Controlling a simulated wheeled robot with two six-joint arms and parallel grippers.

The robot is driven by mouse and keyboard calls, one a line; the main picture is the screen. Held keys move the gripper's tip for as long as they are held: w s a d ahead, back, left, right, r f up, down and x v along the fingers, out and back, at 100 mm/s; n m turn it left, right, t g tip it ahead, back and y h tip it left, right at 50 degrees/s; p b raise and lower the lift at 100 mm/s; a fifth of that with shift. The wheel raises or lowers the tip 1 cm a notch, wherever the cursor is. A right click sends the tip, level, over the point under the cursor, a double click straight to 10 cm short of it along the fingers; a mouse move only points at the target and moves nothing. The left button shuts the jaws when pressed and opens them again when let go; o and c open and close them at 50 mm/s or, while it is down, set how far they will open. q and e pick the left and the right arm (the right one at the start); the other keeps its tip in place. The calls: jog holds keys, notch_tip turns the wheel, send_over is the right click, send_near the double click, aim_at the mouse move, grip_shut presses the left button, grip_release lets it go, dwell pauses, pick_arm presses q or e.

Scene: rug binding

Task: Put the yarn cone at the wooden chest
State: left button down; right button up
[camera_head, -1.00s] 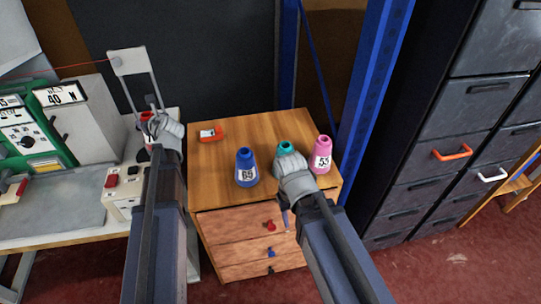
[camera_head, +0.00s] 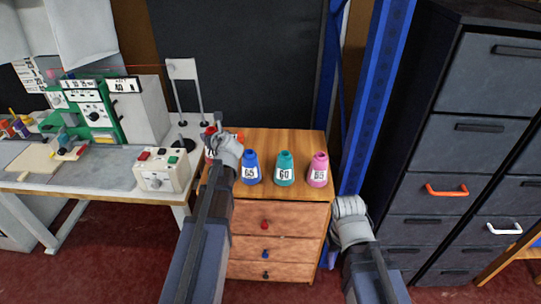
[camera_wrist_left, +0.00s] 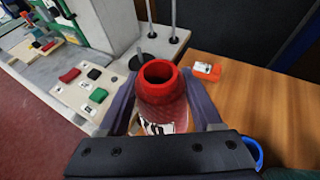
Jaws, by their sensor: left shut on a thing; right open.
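A red yarn cone (camera_wrist_left: 165,98) with a white label stands upright between the fingers of my left gripper (camera_wrist_left: 165,110), which is shut on it. In the head view the cone (camera_head: 209,131) is mostly hidden behind my left gripper (camera_head: 214,140), by the left edge of the wooden chest (camera_head: 300,143). The chest has drawers with red and blue knobs. On its top stand a blue cone (camera_head: 251,168), a teal cone (camera_head: 285,169) and a pink cone (camera_head: 318,170), in a row. My right gripper (camera_head: 349,203) is open and empty, just right of the chest.
A small orange box (camera_wrist_left: 207,70) lies on the chest top near its left back. A grey workbench (camera_head: 100,172) with a control box (camera_head: 163,170) and a thin metal stand (camera_head: 184,95) is left of the chest. Dark filing cabinets (camera_head: 470,125) and a blue post (camera_head: 378,90) are at right.

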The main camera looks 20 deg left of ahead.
aim_at(209, 154)
pick_arm(q)
jog(key=shift+r+b, duration=0.2)
jog(key=shift+b, duration=0.1)
notch_tip(209, 154, down, 6)
jog(key=b, duration=0.6)
pick_arm(e)
notch_tip(209, 154, down, 6)
jog(key=shift+r, duration=0.1)
pick_arm(q)
jog(key=shift+a+f, duration=0.1)
jog(key=shift+f, duration=0.1)
notch_tip(209, 154, down, 4)
jog(key=b, duration=0.3)
jog(key=shift+r+b, duration=0.25)
jog(key=shift+b, duration=0.15)
pick_arm(e)
notch_tip(209, 154, down, 4)
jog(key=shift+r, duration=0.1)
